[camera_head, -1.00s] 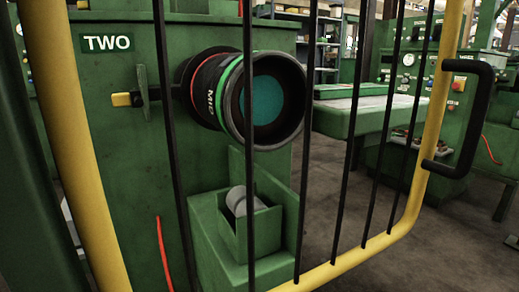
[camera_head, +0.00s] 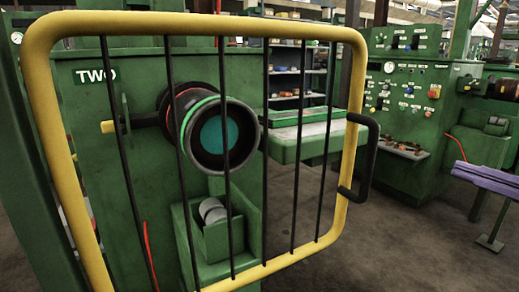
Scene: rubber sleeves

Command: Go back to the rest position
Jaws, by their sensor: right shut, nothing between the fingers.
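Neither of my grippers shows in the head view, so I cannot see how their jaws stand. In front of me is a yellow-framed gate (camera_head: 190,25) with black vertical bars and a black handle (camera_head: 371,160) on its right side. Behind the bars is a green machine (camera_head: 95,120) marked TWO. A dark cylinder (camera_head: 218,135) with red and green rings and a teal inside sticks out of the machine toward me. Below it, a green box (camera_head: 215,240) holds pale grey round pieces (camera_head: 212,210).
A green control panel (camera_head: 410,85) with knobs and a gauge stands at the back right. A green table (camera_head: 310,140) and shelves (camera_head: 295,80) are behind the gate. A purple-topped bench (camera_head: 488,178) is at the right edge. Bare floor (camera_head: 400,240) lies right of the gate.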

